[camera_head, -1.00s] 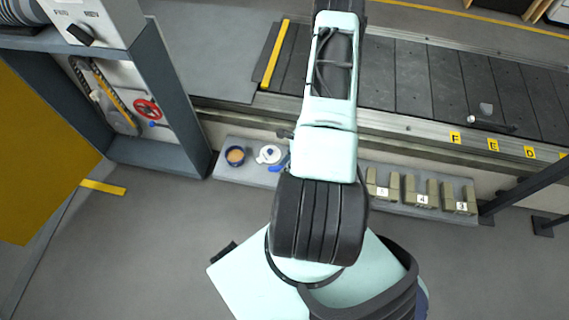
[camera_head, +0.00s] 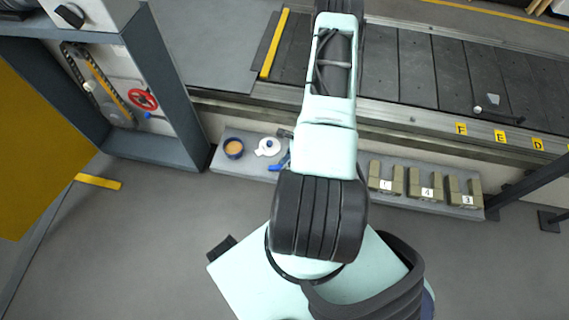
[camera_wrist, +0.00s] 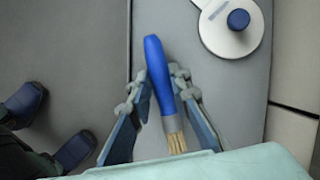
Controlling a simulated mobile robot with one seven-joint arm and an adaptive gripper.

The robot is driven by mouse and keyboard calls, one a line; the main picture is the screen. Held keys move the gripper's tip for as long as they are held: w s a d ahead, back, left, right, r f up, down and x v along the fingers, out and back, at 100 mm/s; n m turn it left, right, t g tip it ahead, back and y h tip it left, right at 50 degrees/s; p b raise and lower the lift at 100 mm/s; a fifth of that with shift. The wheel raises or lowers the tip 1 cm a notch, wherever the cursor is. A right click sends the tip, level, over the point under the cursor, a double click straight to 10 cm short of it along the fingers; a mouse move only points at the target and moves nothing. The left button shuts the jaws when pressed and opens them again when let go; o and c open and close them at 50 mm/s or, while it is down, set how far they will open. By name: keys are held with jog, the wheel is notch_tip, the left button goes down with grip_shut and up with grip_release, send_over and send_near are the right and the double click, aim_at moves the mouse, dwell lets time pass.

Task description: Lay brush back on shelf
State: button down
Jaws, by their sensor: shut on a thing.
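The brush (camera_wrist: 157,68) has a blue handle, a metal ferrule and pale bristles. In the wrist view my gripper (camera_wrist: 158,90) is shut on it, one finger at each side, with the handle pointing up the picture and the bristles toward my wrist. The grey shelf (camera_wrist: 185,22) lies beneath; I cannot tell whether the brush touches it. In the head view the shelf (camera_head: 245,174) runs low along the conveyor. A bit of the blue brush (camera_head: 278,167) shows at the left of my arm, which hides most of the gripper.
A white lid with a blue knob (camera_head: 268,146) lies on the shelf close to the brush. Numbered blocks (camera_head: 425,185) occupy the shelf's right part. The conveyor (camera_head: 410,75) and a grey frame (camera_head: 165,80) bound the space.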

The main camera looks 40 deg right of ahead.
jog(key=shift+f+b, duration=0.55)
jog(key=c, duration=1.7)
grip_release()
